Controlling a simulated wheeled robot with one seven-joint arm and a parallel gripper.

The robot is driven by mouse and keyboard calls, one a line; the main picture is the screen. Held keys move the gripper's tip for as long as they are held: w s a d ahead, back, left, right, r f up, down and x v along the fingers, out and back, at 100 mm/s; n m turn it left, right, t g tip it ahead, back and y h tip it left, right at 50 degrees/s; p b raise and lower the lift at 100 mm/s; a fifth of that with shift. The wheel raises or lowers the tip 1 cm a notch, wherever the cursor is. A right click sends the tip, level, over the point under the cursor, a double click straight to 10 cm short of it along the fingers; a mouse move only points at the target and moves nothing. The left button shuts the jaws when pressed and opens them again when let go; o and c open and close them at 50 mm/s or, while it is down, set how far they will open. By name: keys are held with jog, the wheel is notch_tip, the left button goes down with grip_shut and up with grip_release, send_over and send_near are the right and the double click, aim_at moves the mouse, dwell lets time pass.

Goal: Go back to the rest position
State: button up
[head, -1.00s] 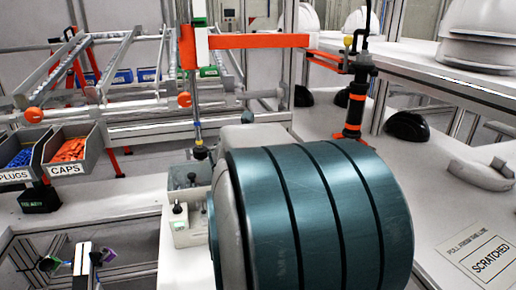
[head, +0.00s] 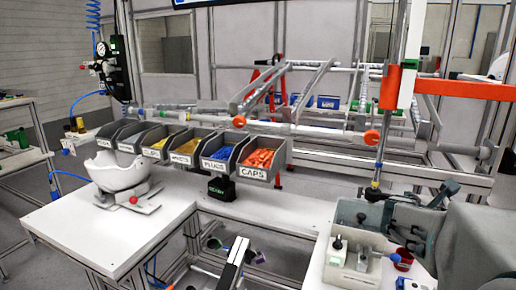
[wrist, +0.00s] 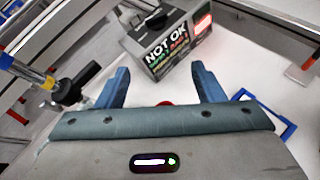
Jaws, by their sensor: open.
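My gripper (wrist: 163,88) shows in the wrist view with its two blue fingers spread apart. Nothing is held between them. A small red round thing shows just behind the gripper's base edge, partly hidden. Beyond the fingertips is a grey box with a "NOT OK" panel (wrist: 168,52) and a lit red face.
In the head view, a white helmet shell (head: 118,172) sits on a fixture on the left white bench (head: 110,238). A row of labelled bins, including the caps bin (head: 258,160), stands behind. A blue frame (wrist: 278,128) lies right of my gripper.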

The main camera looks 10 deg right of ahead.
jog(key=s+a+f+m+g+y, duration=0.1)
jog(key=s+a+f+m+y, duration=0.1)
jog(key=a+m, duration=0.3)
jog(key=s+a+f+m+g+y, duration=0.1)
jog(key=s+a+f+m+y, duration=0.2)
jog(key=a+m, duration=0.3)
jog(key=s+a+f+m+g+y, duration=0.1)
jog(key=s+a+f+m+y, duration=0.1)
jog(key=a+m, duration=0.4)
jog(key=shift+s+a+f+y, duration=0.15)
jog(key=shift+s+a+f, duration=0.25)
jog(key=shift+a, duration=0.4)
jog(key=shift+s+a+f+y, duration=0.15)
jog(key=shift+a+f, duration=0.3)
jog(key=shift+a, duration=0.3)
jog(key=shift+s+a+f+y, duration=0.1)
jog(key=shift+s+a+f, duration=0.3)
jog(key=shift+a, duration=0.4)
jog(key=s+a+m+y, duration=0.1)
jog(key=a, duration=0.1)
jog(key=s+a+f+m+y, duration=0.1)
jog(key=a, duration=0.2)
jog(key=s+a+m+y, duration=0.1)
jog(key=a+m, duration=0.1)
jog(key=shift+s+a+f+g, duration=0.15)
jog(key=shift+a+f+g, duration=0.2)
jog(key=shift+a+g, duration=0.05)
